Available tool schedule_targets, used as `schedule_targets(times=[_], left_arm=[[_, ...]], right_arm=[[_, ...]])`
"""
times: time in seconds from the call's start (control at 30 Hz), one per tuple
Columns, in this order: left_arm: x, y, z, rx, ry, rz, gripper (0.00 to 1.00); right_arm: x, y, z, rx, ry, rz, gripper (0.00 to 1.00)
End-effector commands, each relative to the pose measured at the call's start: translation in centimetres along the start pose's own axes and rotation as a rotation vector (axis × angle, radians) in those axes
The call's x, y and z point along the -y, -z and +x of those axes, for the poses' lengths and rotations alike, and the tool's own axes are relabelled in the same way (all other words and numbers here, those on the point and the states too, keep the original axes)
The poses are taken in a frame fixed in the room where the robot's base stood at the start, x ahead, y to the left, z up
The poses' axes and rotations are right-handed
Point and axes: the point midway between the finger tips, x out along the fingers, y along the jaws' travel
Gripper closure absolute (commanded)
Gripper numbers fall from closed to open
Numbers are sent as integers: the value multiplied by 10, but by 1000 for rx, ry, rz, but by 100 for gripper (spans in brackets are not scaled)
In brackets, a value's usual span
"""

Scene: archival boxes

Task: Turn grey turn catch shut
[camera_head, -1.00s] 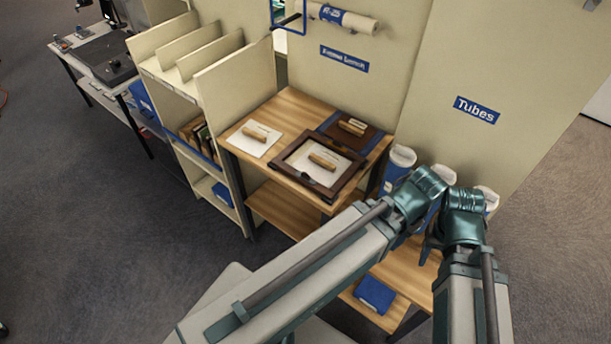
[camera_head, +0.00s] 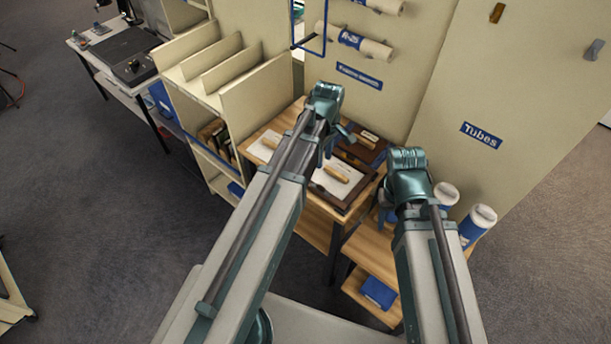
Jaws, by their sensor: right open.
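The grey turn catch (camera_head: 594,49) is a small grey tab, tilted, on the cream panel at the upper right. A second, brown catch (camera_head: 497,13) is on the same panel further left, near the top edge. My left gripper (camera_head: 343,139) hangs below its teal wrist in front of the wooden desk; its jaws are mostly hidden. My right gripper (camera_head: 386,207) is open, largely hidden behind its wrist, beside the tubes. Both grippers are well below and left of the grey catch, apart from it.
A wooden desk (camera_head: 262,128) holds a framed tray and papers. White-capped tubes (camera_head: 478,225) stand right of my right arm below the "Tubes" label (camera_head: 481,135). Rolls (camera_head: 355,40) hang on the back panel. Open carpet (camera_head: 560,270) lies at the right.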

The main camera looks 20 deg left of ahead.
Motion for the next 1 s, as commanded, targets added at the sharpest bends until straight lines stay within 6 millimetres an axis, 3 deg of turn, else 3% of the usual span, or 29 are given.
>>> schedule_targets(times=[0.27, 0.47, 1.0], left_arm=[[0, 1, 4, 1, -1, -13, 60], [0, 1, 18, 0, -1, -11, 60], [0, 1, 90, 0, -1, -10, 60]], right_arm=[[0, 0, 4, 0, 0, 1, 50], [2, 1, 18, 0, 0, 1, 50], [8, 5, 90, 0, 0, 1, 50]])
